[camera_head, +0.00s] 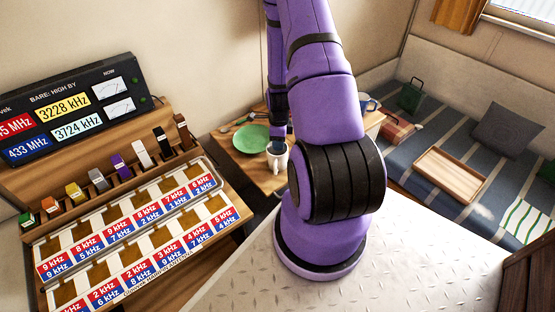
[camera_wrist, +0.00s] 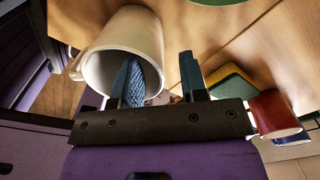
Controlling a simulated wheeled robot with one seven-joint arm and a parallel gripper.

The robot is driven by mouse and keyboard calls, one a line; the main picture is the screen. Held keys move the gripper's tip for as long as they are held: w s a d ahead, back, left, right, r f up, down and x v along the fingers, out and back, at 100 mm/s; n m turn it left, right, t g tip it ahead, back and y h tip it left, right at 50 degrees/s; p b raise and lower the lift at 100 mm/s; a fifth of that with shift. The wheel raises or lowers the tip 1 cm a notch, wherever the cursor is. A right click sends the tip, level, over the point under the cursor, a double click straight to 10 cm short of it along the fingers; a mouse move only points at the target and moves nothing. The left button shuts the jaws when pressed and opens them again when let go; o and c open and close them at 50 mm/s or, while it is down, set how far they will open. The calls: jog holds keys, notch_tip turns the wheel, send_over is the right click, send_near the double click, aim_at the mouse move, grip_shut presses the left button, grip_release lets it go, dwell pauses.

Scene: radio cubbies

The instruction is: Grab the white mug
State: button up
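The white mug (camera_head: 277,157) stands on a small wooden table (camera_head: 262,178) beside a green plate (camera_head: 250,139). In the wrist view the mug (camera_wrist: 125,35) shows its open mouth, with its handle at the left. My gripper (camera_wrist: 160,60) is open. Its left finger overlaps the mug's mouth and appears to be inside it. The right finger is outside, with the mug's wall between them and a visible gap on the right side. In the head view my gripper (camera_head: 279,133) is just above the mug, and my arm hides part of the table.
A red mug (camera_wrist: 272,113) lies right of my gripper in the wrist view. A cubby rack with labelled slots (camera_head: 130,235) fills the left. A bench with a wooden tray (camera_head: 450,175) is at the right.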

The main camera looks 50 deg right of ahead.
jog(key=shift+a+f, duration=0.15)
jog(key=shift+f, duration=1.55)
jog(key=shift+c, duration=0.2)
grip_shut()
jog(key=shift+r, duration=0.1)
